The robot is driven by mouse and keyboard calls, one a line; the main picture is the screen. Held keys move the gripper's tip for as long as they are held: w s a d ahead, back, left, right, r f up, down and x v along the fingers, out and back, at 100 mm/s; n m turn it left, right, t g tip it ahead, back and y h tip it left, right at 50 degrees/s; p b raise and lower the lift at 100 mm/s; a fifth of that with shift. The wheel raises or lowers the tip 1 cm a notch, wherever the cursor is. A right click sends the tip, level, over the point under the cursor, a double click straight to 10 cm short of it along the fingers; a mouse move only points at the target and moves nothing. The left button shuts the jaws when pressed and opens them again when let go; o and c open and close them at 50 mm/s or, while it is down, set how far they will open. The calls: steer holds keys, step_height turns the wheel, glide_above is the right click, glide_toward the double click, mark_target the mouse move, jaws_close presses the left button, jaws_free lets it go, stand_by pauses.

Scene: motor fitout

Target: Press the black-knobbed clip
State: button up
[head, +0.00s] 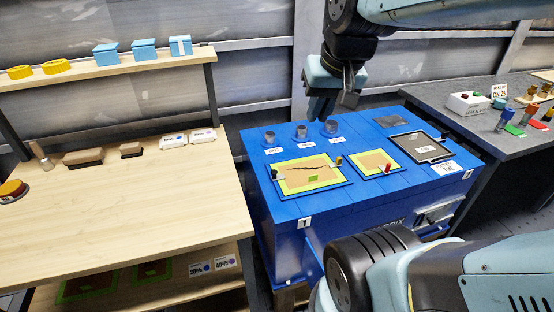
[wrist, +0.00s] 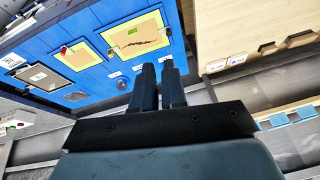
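The blue bench (head: 262,217) carries a cracked panel in a yellow-green frame (head: 310,186), a smaller framed panel (head: 361,168) and a black-framed plate (head: 402,150). A small dark-knobbed clip (head: 274,174) stands at the left edge of the cracked panel. Another dark-knobbed clip (head: 444,136) is at the right edge of the black-framed plate. A red-knobbed clip (head: 387,169) is on the smaller panel; a tan-knobbed one (head: 339,160) is between the panels. My gripper (head: 334,105) is open and empty above the back of the bench. Its fingers (wrist: 159,72) show a gap in the wrist view.
Several grey cups (head: 301,132) stand at the bench's back, below my gripper. A wooden table (head: 120,205) with a raised shelf is on the left. A grey table (head: 470,115) with a white box (head: 468,103) and several coloured clips (head: 505,121) is on the right.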

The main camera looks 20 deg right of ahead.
steer(key=w+d+f+m+g+y, duration=0.1)
steer(key=w+f+m, duration=0.2)
steer(key=w+d+f+m+g+y, duration=0.1)
steer(key=w+f+m+y, duration=0.1)
steer(key=w+f+m, duration=0.1)
steer(key=w+d+f+m+g+y, duration=0.1)
steer(key=w+d+f+m, duration=0.1)
steer(key=w+f+m, duration=0.1)
steer(key=shift+w+f+g, duration=0.2)
steer(key=shift+w+f, duration=0.15)
steer(key=shift+w, duration=0.2)
steer(key=shift+w+f+g, duration=0.2)
steer(key=shift+w+f, duration=0.15)
steer(key=shift+w, duration=0.2)
jaws_close()
steer(key=w+d+f+m+y, duration=0.2)
steer(key=w+d+f+m, duration=0.1)
steer(key=f, duration=0.3)
steer(key=w+d+f+m+t+y, duration=0.1)
steer(key=w+d+f+m+y, duration=0.1)
steer(key=w+d+f+m, duration=0.2)
step_height(320, 180, down, 3)
steer(key=shift+d+f+m+y, duration=0.2)
steer(key=shift+d+m+y, duration=0.35)
steer(key=shift+m, duration=0.55)
